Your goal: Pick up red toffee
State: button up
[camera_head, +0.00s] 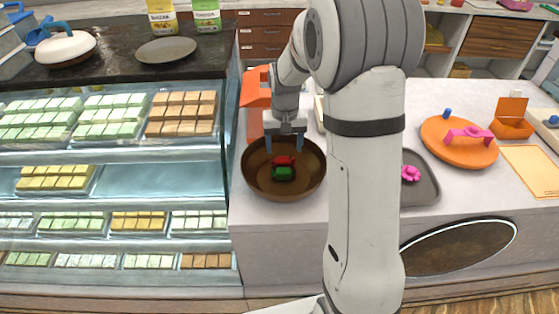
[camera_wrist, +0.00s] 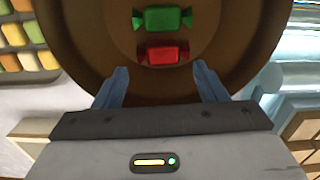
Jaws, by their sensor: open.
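The red toffee (camera_head: 284,160) lies in a round brown bowl (camera_head: 256,185) on the white counter. It also shows in the wrist view (camera_wrist: 164,54), close beyond the gap between my fingers. The green toffee (camera_head: 284,174) lies beside it, on the near side in the head view. It also shows in the wrist view (camera_wrist: 162,18). My gripper (camera_head: 284,144) points down over the far part of the bowl. Its two blue fingers are apart and nothing is between them. In the wrist view my gripper (camera_wrist: 158,86) is lined up with the red toffee, which is not gripped.
A glass sweets case (camera_head: 110,190) stands left of the bowl. An orange box (camera_head: 257,88) is behind the bowl. Right of my arm are a grey tray (camera_head: 425,188) with a pink piece (camera_head: 411,174) and an orange round board (camera_head: 455,155). My arm hides the counter's middle.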

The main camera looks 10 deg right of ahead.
aim_at(282, 160)
jog(key=f, duration=0.1)
jog(key=f+p, duration=0.1)
jog(key=f, duration=0.1)
jog(key=shift+s+a+f, duration=0.25)
jog(key=shift+a+f, duration=0.05)
jog(key=shift+f, duration=0.6)
jog(key=shift+c, duration=0.5)
jog(key=c, duration=1)
jog(key=shift+o, duration=0.2)
